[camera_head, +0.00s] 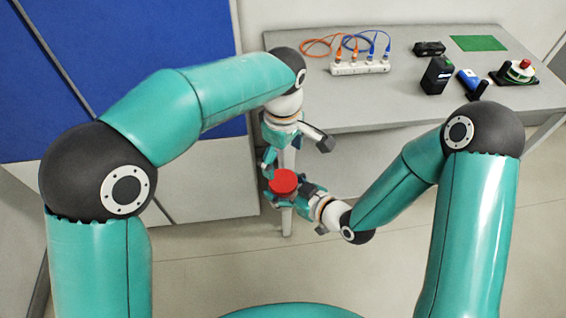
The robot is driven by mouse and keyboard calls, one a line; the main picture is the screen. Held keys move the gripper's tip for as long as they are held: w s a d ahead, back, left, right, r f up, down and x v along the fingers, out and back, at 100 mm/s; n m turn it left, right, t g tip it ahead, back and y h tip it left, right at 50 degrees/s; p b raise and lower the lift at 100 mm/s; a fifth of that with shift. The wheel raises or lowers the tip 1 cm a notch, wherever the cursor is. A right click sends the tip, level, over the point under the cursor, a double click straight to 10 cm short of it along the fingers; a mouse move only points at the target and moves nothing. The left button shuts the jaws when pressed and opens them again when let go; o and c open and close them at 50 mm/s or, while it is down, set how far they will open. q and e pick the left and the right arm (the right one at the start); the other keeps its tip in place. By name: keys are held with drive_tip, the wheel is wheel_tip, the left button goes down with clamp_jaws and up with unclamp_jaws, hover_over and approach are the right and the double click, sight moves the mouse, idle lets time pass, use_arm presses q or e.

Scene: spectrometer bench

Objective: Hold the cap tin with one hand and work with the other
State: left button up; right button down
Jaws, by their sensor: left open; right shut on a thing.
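A red round thing (284,180), which looks like the cap tin, is held in the air in front of the table. My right gripper (291,190) comes in from the right and is shut on it. My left gripper (270,158) points down just above and behind the red tin. It is open, and I see nothing between its fingers. Its fingers are small and partly overlapped in this view, so I cannot tell whether they touch the tin.
A grey table (410,105) stands at the back right. On it are a white power strip (360,68) with orange and blue cables, a black box (436,75), a blue object (468,80), a green mat (478,43) and a red-topped device (520,70). The floor in front is clear.

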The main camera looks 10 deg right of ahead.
sight(283, 180)
use_arm(q)
drive_tip(key=shift+f, duration=0.15)
drive_tip(key=shift+f, duration=3.9)
drive_tip(key=c, duration=1)
drive_tip(key=o, duration=1.1)
drive_tip(key=shift+r, duration=2.3)
drive_tip(key=shift+o, duration=0.3)
drive_tip(key=shift+r, duration=0.1)
